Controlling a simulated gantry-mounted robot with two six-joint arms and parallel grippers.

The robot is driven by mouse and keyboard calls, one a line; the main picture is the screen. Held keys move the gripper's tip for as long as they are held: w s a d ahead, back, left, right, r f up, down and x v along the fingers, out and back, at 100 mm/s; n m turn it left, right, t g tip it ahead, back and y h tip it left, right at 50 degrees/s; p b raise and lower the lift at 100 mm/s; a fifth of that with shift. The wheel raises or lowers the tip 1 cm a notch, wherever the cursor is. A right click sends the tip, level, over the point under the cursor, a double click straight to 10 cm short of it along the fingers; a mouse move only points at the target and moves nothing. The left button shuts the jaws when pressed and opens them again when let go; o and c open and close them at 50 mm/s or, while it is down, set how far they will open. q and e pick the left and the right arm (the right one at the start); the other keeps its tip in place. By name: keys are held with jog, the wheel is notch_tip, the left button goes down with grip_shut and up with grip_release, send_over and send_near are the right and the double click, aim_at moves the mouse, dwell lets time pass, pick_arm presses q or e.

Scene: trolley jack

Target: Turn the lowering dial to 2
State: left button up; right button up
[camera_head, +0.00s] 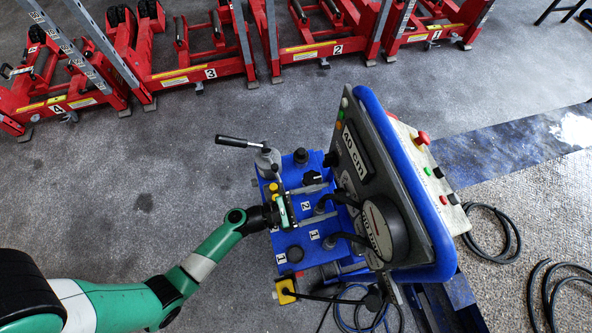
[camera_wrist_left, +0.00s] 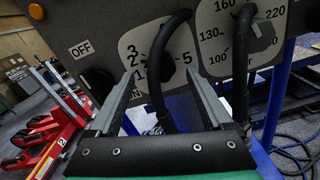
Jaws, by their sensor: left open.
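The dial plate (camera_wrist_left: 140,50) with the figures 2, 3 and 5 is on the grey panel in the left wrist view. Its dark knob is largely hidden behind a black hose, so I cannot read its setting. My left gripper (camera_head: 283,212) is over the blue top of the jack unit (camera_head: 298,240) in the head view. In the left wrist view its two grey fingers (camera_wrist_left: 165,95) are apart, pointing at the dial, with the hose appearing between them. I cannot tell whether they touch anything. My right gripper is not in view.
A second dial plate (camera_wrist_left: 240,38) with larger figures stands to the right. Black hoses (camera_head: 345,238) arch from the blue top to the panel. A lever (camera_head: 238,142) sticks out at the back left. Red lifting stands (camera_head: 205,72) line the far floor. Grey floor at left is clear.

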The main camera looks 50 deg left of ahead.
pick_arm(q)
jog(key=b+v, duration=0.5)
jog(key=v, duration=0.3)
jog(key=shift+s+b, duration=0.2)
jog(key=shift+b, duration=0.2)
